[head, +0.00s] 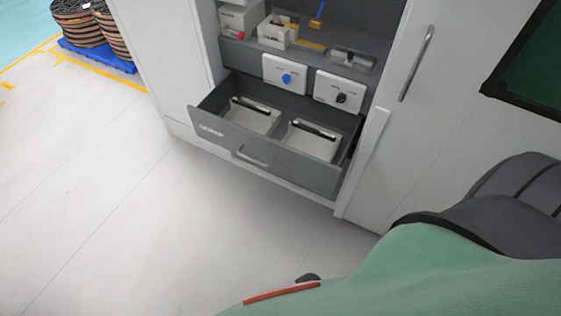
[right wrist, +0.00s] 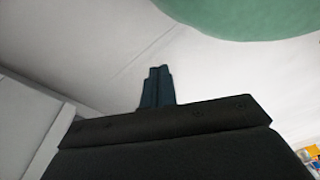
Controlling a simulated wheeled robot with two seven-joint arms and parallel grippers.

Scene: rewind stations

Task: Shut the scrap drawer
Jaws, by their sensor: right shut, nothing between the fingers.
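The grey scrap drawer (head: 264,157) stands pulled out from the white cabinet in the head view. Its front carries a white label and a light handle (head: 252,160). Two pale bins (head: 312,143) with dark bars across them sit inside it. My right gripper (right wrist: 157,72) shows in the right wrist view with its dark fingers together and nothing between them, over pale floor. It is not in the head view, so its distance from the drawer cannot be told. My left gripper is in neither view.
Above the drawer, the cabinet bay holds two white panels (head: 284,75) with blue and black knobs, and small boxes (head: 278,34) on a shelf. A cabinet door with a long handle (head: 415,63) is on the right. Reels on a blue pallet (head: 97,56) stand far left. The floor before the drawer is clear.

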